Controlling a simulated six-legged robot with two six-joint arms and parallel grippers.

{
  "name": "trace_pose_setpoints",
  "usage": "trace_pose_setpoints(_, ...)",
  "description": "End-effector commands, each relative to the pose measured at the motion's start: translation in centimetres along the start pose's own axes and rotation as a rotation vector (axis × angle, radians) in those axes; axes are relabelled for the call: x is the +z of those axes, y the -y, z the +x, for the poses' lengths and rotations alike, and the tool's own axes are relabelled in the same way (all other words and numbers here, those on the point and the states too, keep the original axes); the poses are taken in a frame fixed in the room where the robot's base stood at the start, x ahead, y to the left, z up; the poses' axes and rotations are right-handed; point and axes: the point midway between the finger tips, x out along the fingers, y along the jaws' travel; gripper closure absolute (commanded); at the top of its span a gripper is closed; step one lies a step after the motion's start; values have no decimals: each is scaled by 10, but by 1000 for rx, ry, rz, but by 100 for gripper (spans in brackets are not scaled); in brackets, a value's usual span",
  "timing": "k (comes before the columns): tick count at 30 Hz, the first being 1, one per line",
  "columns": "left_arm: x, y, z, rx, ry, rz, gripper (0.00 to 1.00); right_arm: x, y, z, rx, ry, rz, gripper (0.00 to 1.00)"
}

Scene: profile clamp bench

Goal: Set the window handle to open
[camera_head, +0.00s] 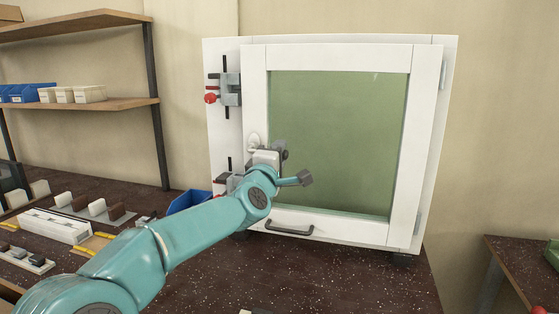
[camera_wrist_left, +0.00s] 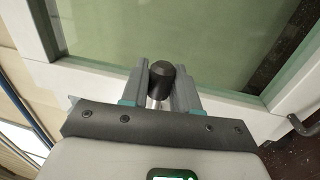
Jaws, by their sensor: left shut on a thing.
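The window is a white frame (camera_head: 427,130) with a greenish pane (camera_head: 340,130), standing upright on the dark bench. My left gripper (camera_head: 281,150) is at the left side of the sash, around mid-height, and hides much of what it holds. In the left wrist view, the gripper (camera_wrist_left: 160,84) is shut on the window handle (camera_wrist_left: 160,71), whose dark rounded end and pale shaft show between the grey fingers. A pale rounded part shows beside the gripper in the head view; I cannot tell the handle's exact angle. My right gripper is not in view.
Two clamps sit on the window's left board; the upper clamp (camera_head: 230,88) has a red knob. A dark bar pull (camera_head: 289,229) is on the bottom rail. A blue bin (camera_head: 187,201) and a white tray (camera_head: 54,226) lie to the left. The bench front right is clear.

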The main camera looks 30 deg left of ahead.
Motion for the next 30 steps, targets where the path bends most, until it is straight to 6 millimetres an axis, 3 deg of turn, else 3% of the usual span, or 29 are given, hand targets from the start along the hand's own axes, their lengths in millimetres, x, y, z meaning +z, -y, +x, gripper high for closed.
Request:
trace_pose_setpoints(17, 0, -3, 0, 2, -6, -26, 100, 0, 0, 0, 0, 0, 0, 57)
trace_pose_setpoints(18, 0, -3, 0, 2, -6, -26, 61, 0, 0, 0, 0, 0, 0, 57)
trace_pose_setpoints(19, 0, -3, 0, 2, -6, -26, 52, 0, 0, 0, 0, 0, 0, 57)
trace_pose_setpoints(30, 0, -2, -5, 2, -5, -26, 52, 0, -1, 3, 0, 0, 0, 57)
